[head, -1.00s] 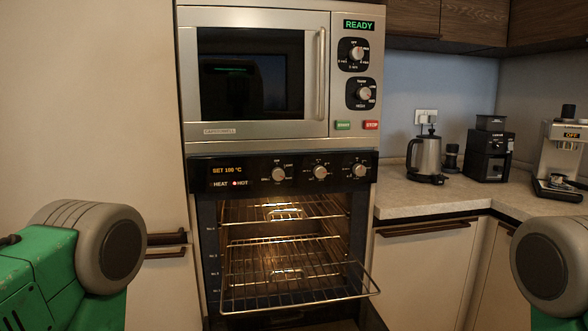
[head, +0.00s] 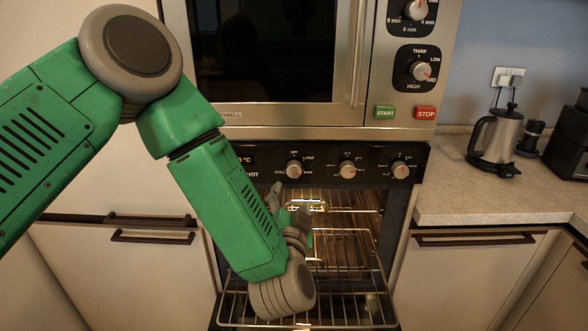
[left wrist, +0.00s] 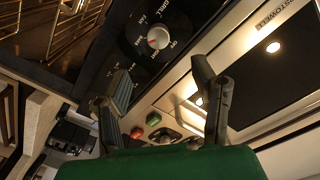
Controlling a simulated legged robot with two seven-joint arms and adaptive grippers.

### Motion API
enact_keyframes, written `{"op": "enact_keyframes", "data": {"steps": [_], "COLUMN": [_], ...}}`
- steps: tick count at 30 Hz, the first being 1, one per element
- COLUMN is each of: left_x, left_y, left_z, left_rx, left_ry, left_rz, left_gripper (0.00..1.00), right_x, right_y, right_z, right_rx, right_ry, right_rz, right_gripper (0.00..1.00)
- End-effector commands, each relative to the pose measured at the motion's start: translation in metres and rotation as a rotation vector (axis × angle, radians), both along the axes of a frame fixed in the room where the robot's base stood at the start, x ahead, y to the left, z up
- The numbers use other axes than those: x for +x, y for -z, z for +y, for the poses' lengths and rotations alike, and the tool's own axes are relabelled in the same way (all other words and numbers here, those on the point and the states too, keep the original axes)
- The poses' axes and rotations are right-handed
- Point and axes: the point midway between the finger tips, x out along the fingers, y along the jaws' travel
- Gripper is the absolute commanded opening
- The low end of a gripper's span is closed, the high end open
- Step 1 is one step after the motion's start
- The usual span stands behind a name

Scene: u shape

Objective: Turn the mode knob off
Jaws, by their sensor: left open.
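The mode knob (head: 294,169) is the left one of three silver knobs on the black oven control panel, with OFF and LIGHT marked around it. It shows larger in the left wrist view (left wrist: 158,37), with a red mark on its face and GRILL among the labels. My left gripper (head: 290,208) is open and empty, below and apart from the knob in front of the oven opening. Its two dark fingers spread apart in the left wrist view (left wrist: 162,80), with the knob beyond them. My right gripper is not in view.
The oven door is open, and a wire rack (head: 335,312) sticks out below my left arm. A microwave (head: 265,50) with its own knobs sits above the panel. A kettle (head: 496,137) stands on the counter (head: 450,190) at right.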

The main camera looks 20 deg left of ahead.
Motion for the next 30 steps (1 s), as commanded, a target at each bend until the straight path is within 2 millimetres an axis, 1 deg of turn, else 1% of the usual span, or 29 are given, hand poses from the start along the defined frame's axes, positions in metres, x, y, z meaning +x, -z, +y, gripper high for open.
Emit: {"op": "enact_keyframes", "data": {"steps": [1, 9, 15, 18, 21, 30], "left_x": [0.010, 0.066, 0.098, 0.108, 0.114, 0.116], "left_y": [0.000, 0.000, 0.001, 0.001, 0.000, 0.001], "left_z": [0.003, 0.018, 0.025, 0.028, 0.029, 0.029], "left_rx": [-0.001, -0.002, -0.001, -0.001, 0.000, 0.000], "left_ry": [-0.005, -0.002, 0.001, 0.001, 0.002, 0.003], "left_rz": [-0.003, -0.001, 0.000, 0.002, 0.001, 0.001], "left_gripper": [0.53, 0.53, 0.53, 0.53, 0.53, 0.53], "right_x": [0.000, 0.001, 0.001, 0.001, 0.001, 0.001], "right_y": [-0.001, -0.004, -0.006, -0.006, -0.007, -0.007], "right_z": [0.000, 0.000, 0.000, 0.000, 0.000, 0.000], "right_rx": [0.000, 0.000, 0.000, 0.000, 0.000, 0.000], "right_ry": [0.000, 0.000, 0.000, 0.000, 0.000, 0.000], "right_rz": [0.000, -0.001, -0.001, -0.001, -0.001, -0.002], "right_gripper": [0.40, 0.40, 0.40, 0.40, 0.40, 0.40]}}
